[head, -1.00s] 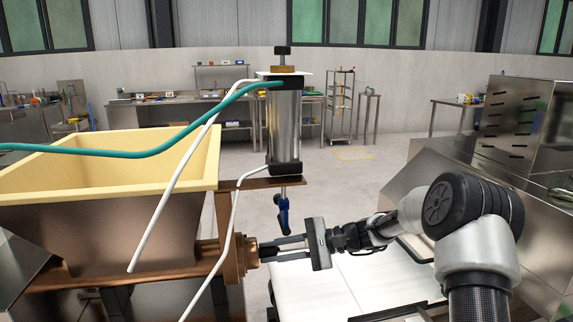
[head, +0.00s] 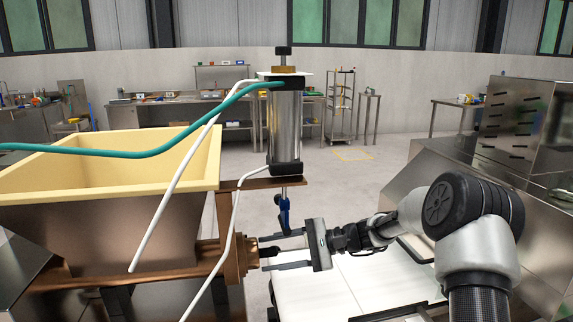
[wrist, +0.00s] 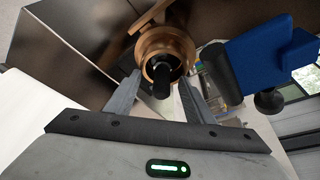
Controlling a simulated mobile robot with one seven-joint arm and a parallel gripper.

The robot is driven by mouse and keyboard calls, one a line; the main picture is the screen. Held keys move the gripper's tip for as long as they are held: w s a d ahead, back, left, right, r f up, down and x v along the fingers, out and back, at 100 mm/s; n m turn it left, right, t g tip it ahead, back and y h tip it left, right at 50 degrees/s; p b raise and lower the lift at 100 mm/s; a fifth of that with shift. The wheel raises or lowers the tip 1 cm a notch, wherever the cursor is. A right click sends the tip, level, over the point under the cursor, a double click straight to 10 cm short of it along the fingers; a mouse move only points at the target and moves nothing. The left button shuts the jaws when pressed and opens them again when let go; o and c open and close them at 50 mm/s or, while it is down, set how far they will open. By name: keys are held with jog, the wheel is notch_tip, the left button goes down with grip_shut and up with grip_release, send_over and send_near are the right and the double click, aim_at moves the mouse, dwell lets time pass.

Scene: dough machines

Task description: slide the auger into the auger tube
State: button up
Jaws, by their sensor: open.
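The auger tube is the copper-brown horizontal tube with a flanged end (head: 236,259) under the hopper, at the left of the head view. The tube's round mouth (wrist: 178,44) faces the camera in the wrist view. The auger's dark end (head: 270,252) sticks out a little from the tube mouth; the rest is hidden inside. It shows in the wrist view as a short black cylinder (wrist: 161,80) within the copper ring. My gripper (head: 264,254) is open just in front of the mouth. Its two fingers stand apart on either side of the auger's end.
A yellow-lined hopper (head: 190,165) sits above the tube. A steel cylinder (head: 286,125) with a blue-handled valve (head: 283,215) hangs close above my fingers. Green (head: 150,153) and white hoses cross in front. A white table top (head: 340,285) lies below my gripper.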

jog(key=o, duration=1)
jog(key=shift+d, duration=0.25)
jog(key=p+v, duration=0.1)
jog(key=v, duration=0.5)
jog(key=shift+r+p, duration=0.2)
jog(key=shift+p, duration=0.2)
jog(key=shift+d, duration=0.15)
jog(key=shift+d, duration=0.1)
